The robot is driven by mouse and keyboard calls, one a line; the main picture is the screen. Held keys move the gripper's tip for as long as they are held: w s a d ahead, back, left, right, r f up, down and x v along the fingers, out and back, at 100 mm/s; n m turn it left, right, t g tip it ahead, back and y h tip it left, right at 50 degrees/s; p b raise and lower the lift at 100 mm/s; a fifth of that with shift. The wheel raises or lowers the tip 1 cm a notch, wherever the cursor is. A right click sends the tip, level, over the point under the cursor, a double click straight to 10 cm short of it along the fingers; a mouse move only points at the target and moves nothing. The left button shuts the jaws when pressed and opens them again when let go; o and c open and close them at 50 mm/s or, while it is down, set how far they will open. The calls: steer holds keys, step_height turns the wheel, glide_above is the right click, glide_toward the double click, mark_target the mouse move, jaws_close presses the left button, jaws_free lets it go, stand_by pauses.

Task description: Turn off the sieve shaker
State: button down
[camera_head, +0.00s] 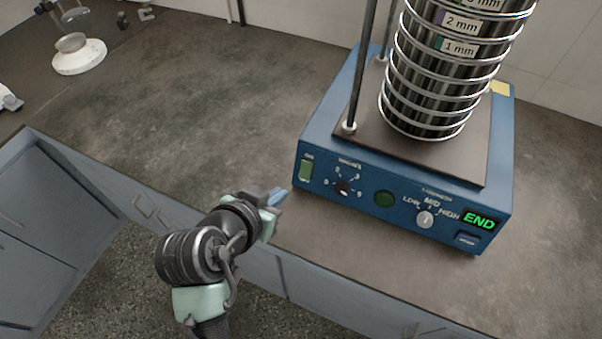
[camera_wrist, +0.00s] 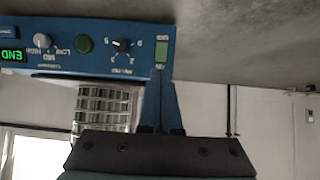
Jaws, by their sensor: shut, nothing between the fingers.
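The sieve shaker (camera_head: 320,222) is a blue box on the bench, with a stack of metal sieves (camera_head: 440,85) on its top plate. Its front panel has a green rocker switch (camera_head: 305,170) at the left end, a dial (camera_head: 343,188), a round green button (camera_head: 384,199), a speed knob (camera_head: 425,219) and a lit display (camera_head: 480,220) reading END. My gripper (camera_head: 277,196) is shut and empty, in front of and slightly left of the panel's left end. In the wrist view the panel appears upside down, and the blue fingertips (camera_wrist: 161,75) line up just below the green switch (camera_wrist: 162,51). Contact cannot be told.
The grey bench top (camera_head: 200,100) is clear left of the shaker. A glass vessel on a white base (camera_head: 79,57) stands at the far left. Bench drawers (camera_head: 350,290) with handles lie below the front edge. A wall is behind.

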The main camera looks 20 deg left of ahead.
mark_target(306, 174)
steer(key=shift+w, duration=0.1)
steer(key=x, duration=1.4)
steer(key=shift+f+b, duration=0.5)
steer(key=shift+b, duration=0.5)
steer(key=shift+r+t+p, duration=0.3)
steer(key=shift+r, duration=0.15)
steer(key=shift+w+r+p, duration=0.1)
steer(key=shift+r+p, duration=0.65)
